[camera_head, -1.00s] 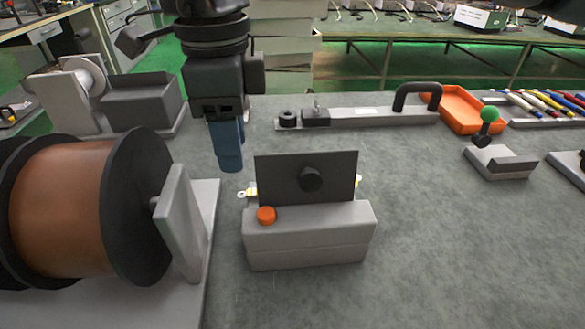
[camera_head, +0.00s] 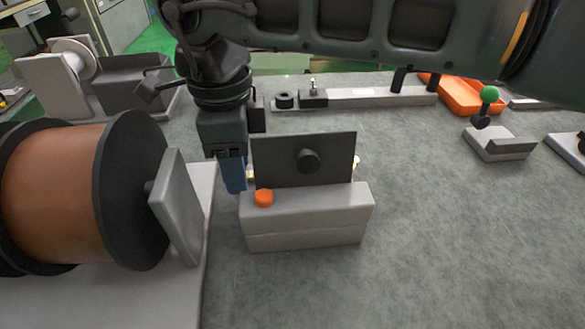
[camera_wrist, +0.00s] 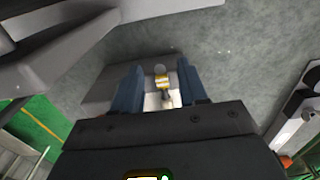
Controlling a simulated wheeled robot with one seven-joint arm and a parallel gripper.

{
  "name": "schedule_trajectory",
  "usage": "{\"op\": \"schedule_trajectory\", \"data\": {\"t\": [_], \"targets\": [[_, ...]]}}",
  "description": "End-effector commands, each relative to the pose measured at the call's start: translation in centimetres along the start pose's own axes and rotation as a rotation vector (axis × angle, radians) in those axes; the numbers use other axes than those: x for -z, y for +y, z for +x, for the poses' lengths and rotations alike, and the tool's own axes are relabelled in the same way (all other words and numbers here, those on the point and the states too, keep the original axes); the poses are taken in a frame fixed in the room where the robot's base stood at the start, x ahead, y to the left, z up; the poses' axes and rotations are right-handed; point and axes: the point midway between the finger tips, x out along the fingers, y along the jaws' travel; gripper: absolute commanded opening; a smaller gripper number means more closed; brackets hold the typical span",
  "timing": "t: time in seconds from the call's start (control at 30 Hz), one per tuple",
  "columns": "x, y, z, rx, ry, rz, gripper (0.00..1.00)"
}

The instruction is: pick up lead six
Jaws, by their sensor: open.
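A small lead end (camera_wrist: 162,83) with a yellow band and a pale tip shows in the wrist view, between my two blue fingers. In the head view a bit of yellow and white lead (camera_head: 250,173) shows at the left edge of the dark plate (camera_head: 325,150), and another bit (camera_head: 356,163) shows at its right edge. No number is readable, so I cannot tell which is lead six. My gripper (camera_head: 233,175) is open, pointing down just left of the plate. In the wrist view its fingers (camera_wrist: 158,88) stand either side of the lead end, not closed on it.
The dark plate stands on a grey block (camera_head: 305,225) with an orange button (camera_head: 264,198). A large copper-coloured spool (camera_head: 55,195) on a stand is close on the left. The right front bench is clear.

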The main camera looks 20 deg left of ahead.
Motion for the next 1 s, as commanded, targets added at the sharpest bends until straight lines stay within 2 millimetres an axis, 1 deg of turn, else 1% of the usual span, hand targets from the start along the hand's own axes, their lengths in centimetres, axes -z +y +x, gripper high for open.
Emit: {"op": "schedule_trajectory", "data": {"t": [0.07, 0.4, 0.5, 0.87, 1.0], "targets": [[-0.01, 0.00, -0.02, 0.000, 0.000, 0.000, 0.41], [-0.01, 0.00, -0.04, 0.000, 0.000, 0.000, 0.08], [-0.01, 0.00, -0.04, 0.000, 0.000, 0.000, 0.00], [-0.01, 0.00, -0.08, 0.000, 0.000, 0.000, 0.00], [-0.02, -0.05, -0.94, 0.002, -0.001, 0.000, 0.00]]}}
